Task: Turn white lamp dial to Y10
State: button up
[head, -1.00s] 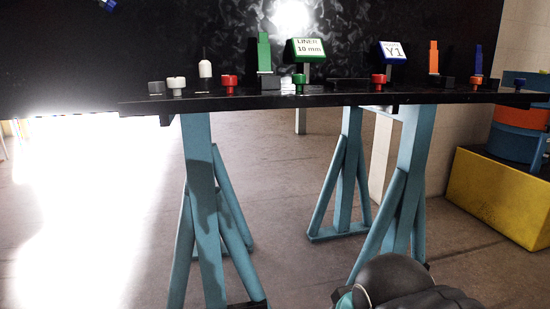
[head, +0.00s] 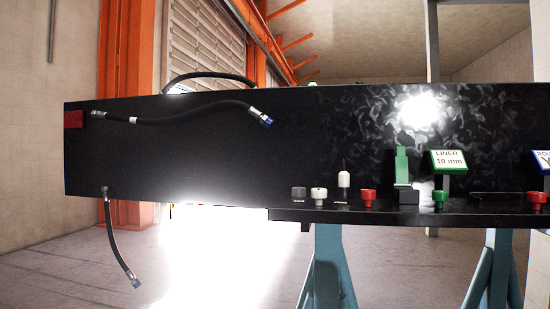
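A white dial (head: 319,193) sits on the narrow ledge along the lower edge of the black panel, right of centre in the head view. A black dial (head: 298,193) is just left of it. A small white lamp-like piece (head: 344,179) stands just right of it. Any marks on the white dial are too small to read. A blue-framed sign (head: 541,160) is cut off at the right edge, with only part of its lettering showing. My gripper is not in view.
The black panel (head: 200,150) carries hoses with blue ends. Red knobs (head: 368,199), a green lever (head: 402,165), a green knob (head: 440,198) and a "LINER 10 mm" sign (head: 449,161) lie to the right. Blue trestle legs (head: 327,265) stand below; open floor is at lower left.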

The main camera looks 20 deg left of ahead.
aim_at(319, 194)
jog(key=u, duration=0.7)
jog(key=k, duration=0.95)
jog(key=u, duration=0.3)
jog(key=i, duration=0.65)
jog(key=z, duration=0.3)
